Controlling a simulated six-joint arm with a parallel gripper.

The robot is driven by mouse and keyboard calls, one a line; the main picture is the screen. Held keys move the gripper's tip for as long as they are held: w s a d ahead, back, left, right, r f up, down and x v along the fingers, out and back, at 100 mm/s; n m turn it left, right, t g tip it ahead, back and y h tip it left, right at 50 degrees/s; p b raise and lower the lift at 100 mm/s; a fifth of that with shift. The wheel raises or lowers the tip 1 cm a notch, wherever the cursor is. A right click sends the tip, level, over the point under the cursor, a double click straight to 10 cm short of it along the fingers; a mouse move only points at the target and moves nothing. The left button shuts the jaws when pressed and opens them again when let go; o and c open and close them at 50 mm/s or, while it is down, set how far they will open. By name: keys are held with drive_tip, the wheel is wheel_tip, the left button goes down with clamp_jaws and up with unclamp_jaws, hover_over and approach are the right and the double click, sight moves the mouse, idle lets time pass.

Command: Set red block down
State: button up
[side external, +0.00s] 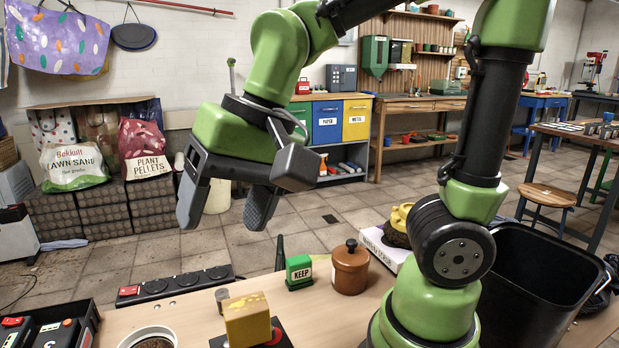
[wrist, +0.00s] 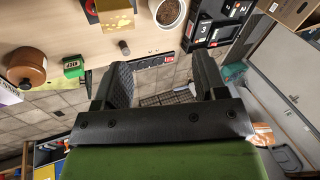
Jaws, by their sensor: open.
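My gripper (side external: 226,214) is open and empty, raised in the air beyond the far edge of the workbench. Its two dark fingers also show in the wrist view (wrist: 163,66), spread wide with nothing between them. A small red piece (side external: 277,338) shows on a dark base beside a yellow-topped wooden block (side external: 248,322). A red patch (wrist: 90,9) also shows next to that block (wrist: 116,16) in the wrist view. Most of the red piece is hidden or cut off by the frame, so I cannot tell whether it is the red block.
On the bench (side external: 190,312) are a small grey cylinder (side external: 222,299), a black power strip (side external: 175,286), a green KEEP stamp (side external: 299,272), a lidded brown pot (side external: 350,268), a round soil-filled pot (wrist: 167,12) and a black tray (wrist: 215,25). Some bench surface between them is bare.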

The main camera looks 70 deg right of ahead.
drive_tip(key=s+d+r+n+t, duration=0.2)
drive_tip(key=s+d+t, duration=0.1)
drive_tip(key=s+d, duration=0.3)
drive_tip(key=shift+s+r+t+h, duration=0.2)
drive_tip(key=shift+s+t+h, duration=0.1)
drive_tip(key=shift+s+h, duration=0.1)
